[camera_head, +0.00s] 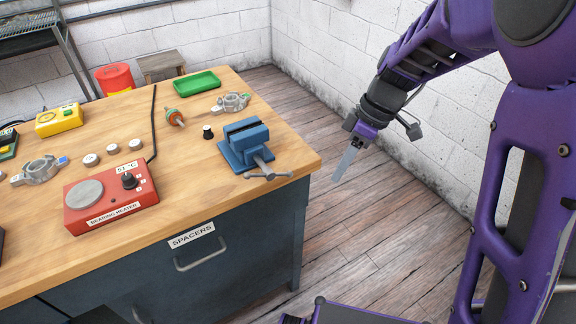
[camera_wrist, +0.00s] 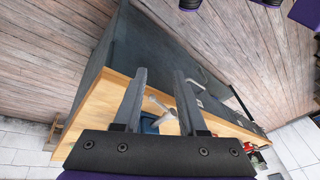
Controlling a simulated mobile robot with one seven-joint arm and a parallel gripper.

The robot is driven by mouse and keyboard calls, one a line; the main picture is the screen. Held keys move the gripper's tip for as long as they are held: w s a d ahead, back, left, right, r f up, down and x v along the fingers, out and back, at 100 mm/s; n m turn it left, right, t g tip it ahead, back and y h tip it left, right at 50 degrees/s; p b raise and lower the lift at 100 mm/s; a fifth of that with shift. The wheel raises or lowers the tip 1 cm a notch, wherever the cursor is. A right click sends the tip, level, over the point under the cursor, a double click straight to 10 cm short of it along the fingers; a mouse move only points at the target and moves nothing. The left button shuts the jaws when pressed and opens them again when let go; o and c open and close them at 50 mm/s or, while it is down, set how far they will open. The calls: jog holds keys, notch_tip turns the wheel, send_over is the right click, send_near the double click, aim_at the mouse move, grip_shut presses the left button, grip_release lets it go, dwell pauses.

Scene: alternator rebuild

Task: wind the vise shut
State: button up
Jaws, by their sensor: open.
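The blue vise (camera_head: 243,145) stands at the right front corner of the wooden bench, with a dark band between its jaws. Its grey screw and cross handle (camera_head: 268,174) point toward the bench's front edge. My gripper (camera_head: 340,180) is open and empty, off the bench to the right of the vise and apart from it. In the wrist view my two fingers (camera_wrist: 160,75) are spread. The grey handle (camera_wrist: 160,107) shows between them, farther off, with part of the blue vise (camera_wrist: 149,123) partly hidden behind my gripper.
On the bench (camera_head: 190,145) are a red bearing heater (camera_head: 112,203), a green tray (camera_head: 197,83), a black knob-like part (camera_head: 208,132), a rotor (camera_head: 174,117) and metal housings. A drawer marked SPACERS (camera_head: 195,250) is below. Floor between bench and wall is clear.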

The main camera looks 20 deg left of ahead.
jog(key=s+a+r+n+t+h, duration=0.2)
jog(key=s+a+r+n+t, duration=0.1)
jog(key=a+r+n, duration=0.85)
jog(key=m+b, duration=0.1)
jog(key=b, duration=0.1)
send_near(285, 175)
jog(key=f, duration=0.2)
jog(key=a+f, duration=0.1)
jog(key=f, duration=0.2)
jog(key=w+f, duration=0.1)
jog(key=f, duration=0.1)
jog(key=shift+w+a+f, duration=0.1)
jog(key=shift+a+f, duration=0.05)
jog(key=shift+f, duration=0.2)
jog(key=shift+c, duration=0.2)
grip_shut()
